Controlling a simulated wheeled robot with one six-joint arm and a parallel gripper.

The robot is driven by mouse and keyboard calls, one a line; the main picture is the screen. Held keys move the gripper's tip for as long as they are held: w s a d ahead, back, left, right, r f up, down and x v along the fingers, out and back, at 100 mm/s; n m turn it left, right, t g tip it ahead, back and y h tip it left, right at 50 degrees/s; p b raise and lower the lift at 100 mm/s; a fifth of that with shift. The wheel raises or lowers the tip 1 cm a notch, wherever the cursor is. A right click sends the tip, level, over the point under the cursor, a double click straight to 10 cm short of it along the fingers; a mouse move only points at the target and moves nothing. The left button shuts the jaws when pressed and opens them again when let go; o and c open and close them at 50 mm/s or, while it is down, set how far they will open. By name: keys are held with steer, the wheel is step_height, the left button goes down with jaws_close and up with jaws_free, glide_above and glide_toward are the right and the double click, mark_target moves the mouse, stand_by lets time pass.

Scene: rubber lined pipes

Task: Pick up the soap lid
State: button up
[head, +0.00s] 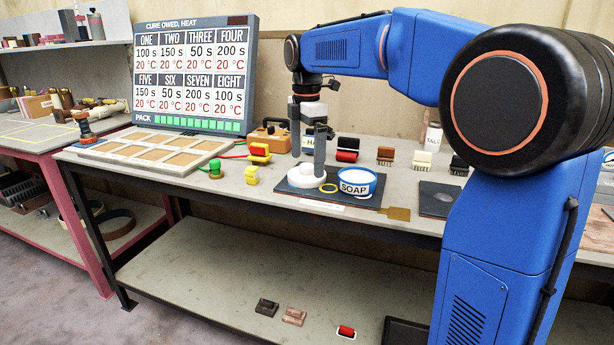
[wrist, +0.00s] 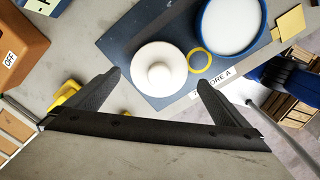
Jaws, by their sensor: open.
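The soap lid (head: 307,176) is a white disc with a round knob, lying on a dark mat (head: 372,196) on the bench. In the wrist view the lid (wrist: 158,68) lies ahead of and between the two fingers. My gripper (head: 308,172) points down over the lid in the head view; in the wrist view my gripper (wrist: 163,84) has its fingers wide apart with nothing between the tips. I cannot tell whether a finger touches the lid. The blue soap tub (head: 357,185), labelled SOAP, stands open beside it with white contents; it also shows in the wrist view (wrist: 233,27).
A yellow ring (head: 328,188) lies between lid and tub. Several brushes (head: 385,155) line the back. A tan plate (head: 398,213) lies by the mat's right corner.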

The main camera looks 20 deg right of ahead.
mark_target(307, 165)
steer(key=shift+w+f, duration=0.1)
steer(key=shift+f, duration=1.55)
steer(key=c, duration=1)
steer(key=shift+c, duration=0.2)
steer(key=shift+r, duration=0.1)
step_height(307, 165, up, 10)
steer(key=shift+f, duration=0.1)
